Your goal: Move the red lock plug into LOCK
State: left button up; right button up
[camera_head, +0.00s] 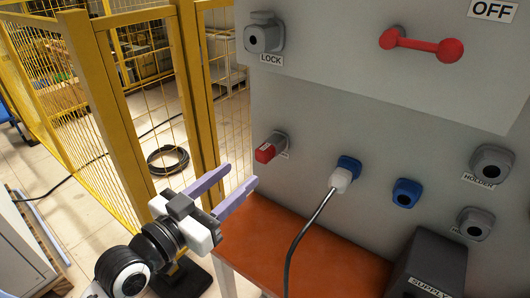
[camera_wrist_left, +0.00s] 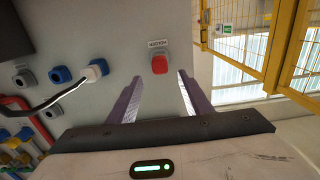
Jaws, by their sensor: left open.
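The red lock plug (camera_head: 266,152) sits in a grey socket on the cabinet's front, left of the white plug. The left wrist view also shows the red plug (camera_wrist_left: 159,64), just beyond and between my finger tips. The LOCK socket (camera_head: 264,36) is a grey, empty-looking holder at the cabinet's upper left, with a LOCK label below it. My left gripper (camera_head: 238,181) is open and empty, below and left of the red plug and apart from it. It also shows in the left wrist view (camera_wrist_left: 157,90). My right gripper is not in view.
A white plug (camera_head: 341,179) with a dark cable sits in a blue socket. A blue socket (camera_head: 406,193), the HOLDER socket (camera_head: 491,163) and a red handle (camera_head: 421,43) are farther right. An orange tabletop (camera_head: 300,248) lies below. Yellow fencing (camera_head: 115,100) stands at left.

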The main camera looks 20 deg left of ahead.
aim_at(260, 158)
pick_arm(q)
jog(key=x, duration=0.7)
jog(key=shift+w+d, duration=0.1)
jog(key=shift+w, duration=0.15)
jog(key=shift+x, duration=0.75)
jog(key=shift+f, duration=0.1)
jog(key=shift+p, duration=0.65)
dwell(0.4)
grip_shut()
jog(key=shift+s, duration=0.15)
